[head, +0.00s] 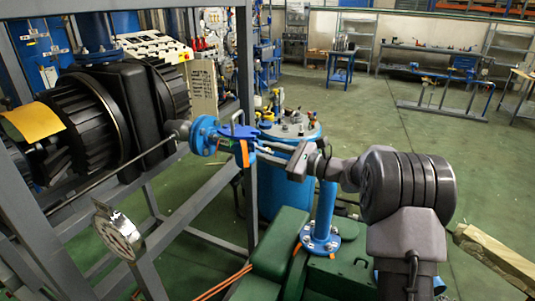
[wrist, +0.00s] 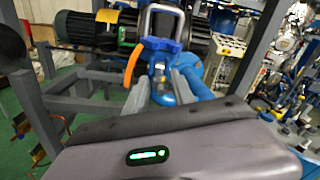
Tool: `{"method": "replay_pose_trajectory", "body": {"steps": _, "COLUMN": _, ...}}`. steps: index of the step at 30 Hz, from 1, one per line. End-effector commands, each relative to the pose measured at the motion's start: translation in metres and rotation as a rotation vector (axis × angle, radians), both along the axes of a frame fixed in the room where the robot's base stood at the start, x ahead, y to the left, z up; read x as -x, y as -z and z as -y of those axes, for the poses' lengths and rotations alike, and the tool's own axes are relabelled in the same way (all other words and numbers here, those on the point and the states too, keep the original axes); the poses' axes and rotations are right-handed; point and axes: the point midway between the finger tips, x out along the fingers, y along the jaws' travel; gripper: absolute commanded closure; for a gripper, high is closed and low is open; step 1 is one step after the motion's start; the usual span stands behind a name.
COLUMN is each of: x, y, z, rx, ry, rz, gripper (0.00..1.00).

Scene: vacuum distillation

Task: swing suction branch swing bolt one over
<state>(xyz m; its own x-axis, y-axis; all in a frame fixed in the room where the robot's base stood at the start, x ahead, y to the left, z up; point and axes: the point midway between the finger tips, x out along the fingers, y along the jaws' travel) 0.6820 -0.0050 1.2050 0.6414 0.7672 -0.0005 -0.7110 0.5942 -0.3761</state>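The blue suction branch flange (head: 203,135) stands at the end of the pipe beside the dark motor in the head view. A blue clamp-like fitting (head: 238,131) with an orange strip (head: 245,153) sits just right of it. In the wrist view the blue fitting (wrist: 160,45) is ahead, with a pale U-shaped metal loop (wrist: 162,12) above it and the orange strip (wrist: 133,62) at its left. My gripper (head: 259,150) is close to the fitting from the right. Its two grey fingers (wrist: 162,82) are apart, with blue parts visible between and beyond them. Contact and the individual swing bolt cannot be told.
A grey steel frame post (head: 245,90) stands beside the flange. A blue vessel (head: 290,130) with fittings on its lid is behind my gripper. A green box (head: 275,245) and a blue pipe stand (head: 325,215) are below. Open floor (head: 400,110) lies at the back right.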

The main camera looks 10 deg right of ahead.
Motion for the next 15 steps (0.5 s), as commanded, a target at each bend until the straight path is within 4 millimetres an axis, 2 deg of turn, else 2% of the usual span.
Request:
{"method": "replay_pose_trajectory", "body": {"steps": 10, "x": -0.0033, "y": -0.0005, "z": -0.0039, "rx": 0.0, "ry": 0.0, "rz": 0.0, "gripper": 0.72}}
{"method": "replay_pose_trajectory", "body": {"steps": 14, "x": -0.0031, "y": -0.0005, "z": -0.0039, "rx": 0.0, "ry": 0.0, "rz": 0.0, "gripper": 0.97}}
{"method": "replay_pose_trajectory", "body": {"steps": 15, "x": -0.0031, "y": -0.0005, "z": -0.0038, "rx": 0.0, "ry": 0.0, "rz": 0.0, "gripper": 1.0}}
